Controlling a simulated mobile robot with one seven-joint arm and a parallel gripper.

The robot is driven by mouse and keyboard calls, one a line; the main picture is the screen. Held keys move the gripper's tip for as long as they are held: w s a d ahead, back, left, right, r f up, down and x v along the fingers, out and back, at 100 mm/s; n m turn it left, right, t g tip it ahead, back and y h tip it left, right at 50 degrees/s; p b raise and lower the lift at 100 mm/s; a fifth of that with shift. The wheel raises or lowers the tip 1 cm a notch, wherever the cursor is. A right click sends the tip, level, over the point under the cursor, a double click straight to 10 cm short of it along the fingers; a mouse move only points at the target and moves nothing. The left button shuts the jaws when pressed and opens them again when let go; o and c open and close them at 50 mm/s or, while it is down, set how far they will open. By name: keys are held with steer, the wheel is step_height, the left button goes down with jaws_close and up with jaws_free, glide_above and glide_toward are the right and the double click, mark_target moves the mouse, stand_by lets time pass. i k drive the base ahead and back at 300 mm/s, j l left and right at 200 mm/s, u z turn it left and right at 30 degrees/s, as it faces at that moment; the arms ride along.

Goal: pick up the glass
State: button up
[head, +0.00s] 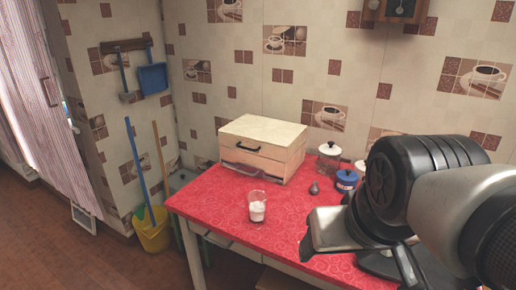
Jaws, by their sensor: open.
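The glass (257,207) stands upright on the red patterned oilcloth of the table (222,205), near its front left part. It is clear, with something white in its lower part. My gripper (350,240) is to the right of the glass and apart from it, above the table's right part. It is open, with nothing visible in it. My arm covers the right side of the table, and the fingertips are hard to make out.
A wooden bread box (262,158) stands behind the glass. A glass jar (329,160), a blue tin (346,181) and a small dark object (314,188) are at the back right. A yellow bucket (152,232) is on the floor left of the table. Oilcloth around the glass is clear.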

mark_target(260, 218)
steer(key=i+j+z, duration=0.2)
steer(key=j, duration=0.15)
steer(key=i+j+z, duration=0.2)
steer(key=j, duration=0.2)
steer(key=i+j+z, duration=0.2)
steer(key=j, duration=0.2)
steer(key=j+z, duration=0.25)
steer(key=j, duration=0.2)
steer(key=i+j+z, duration=0.2)
steer(key=j, duration=0.25)
steer(key=k+l, duration=0.05)
steer(key=k, duration=0.05)
